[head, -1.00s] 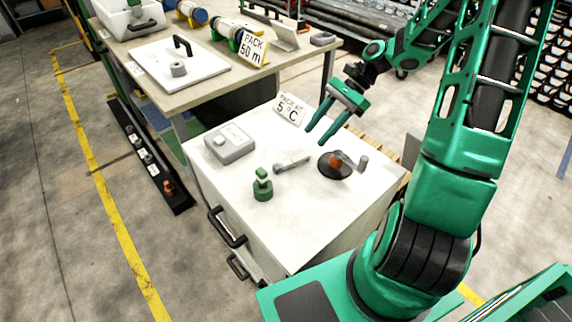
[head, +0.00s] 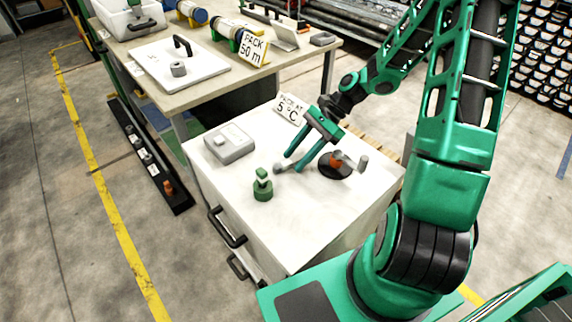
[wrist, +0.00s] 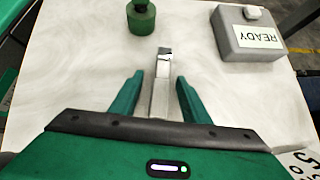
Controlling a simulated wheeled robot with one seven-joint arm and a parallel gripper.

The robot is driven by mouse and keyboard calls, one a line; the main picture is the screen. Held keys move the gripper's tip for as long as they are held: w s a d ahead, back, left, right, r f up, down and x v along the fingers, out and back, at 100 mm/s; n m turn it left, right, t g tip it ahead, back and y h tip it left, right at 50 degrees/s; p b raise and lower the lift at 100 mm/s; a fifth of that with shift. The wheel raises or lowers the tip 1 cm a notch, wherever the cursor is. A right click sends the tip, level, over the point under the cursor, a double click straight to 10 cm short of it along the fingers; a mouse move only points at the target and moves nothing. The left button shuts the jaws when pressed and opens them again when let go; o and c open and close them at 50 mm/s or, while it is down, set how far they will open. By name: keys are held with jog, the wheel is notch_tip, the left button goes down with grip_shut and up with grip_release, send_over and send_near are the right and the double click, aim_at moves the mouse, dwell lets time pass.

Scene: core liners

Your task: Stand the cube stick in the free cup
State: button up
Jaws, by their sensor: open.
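A pale grey stick (wrist: 162,85), which I take for the cube stick, lies on the white chest top. Its near end (head: 278,168) shows past my gripper (head: 293,164); the fingers hide much of the rest. In the wrist view my gripper (wrist: 159,80) is open, with one finger on each side of the stick and gaps visible. A green round piece with a blocky top (head: 263,185) stands just beyond the stick's far end in the wrist view (wrist: 141,17). I cannot tell for certain which thing is the free cup.
A grey box (head: 230,145) marked READY (wrist: 248,32) sits on the chest top (head: 310,215). A dark disc (head: 328,172) with an orange part and grey arm stands right of my gripper. A black rail (head: 150,160) lies on the floor.

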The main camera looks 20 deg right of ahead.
jog(key=shift+a+f, duration=0.25)
jog(key=shift+c, duration=0.7)
grip_shut()
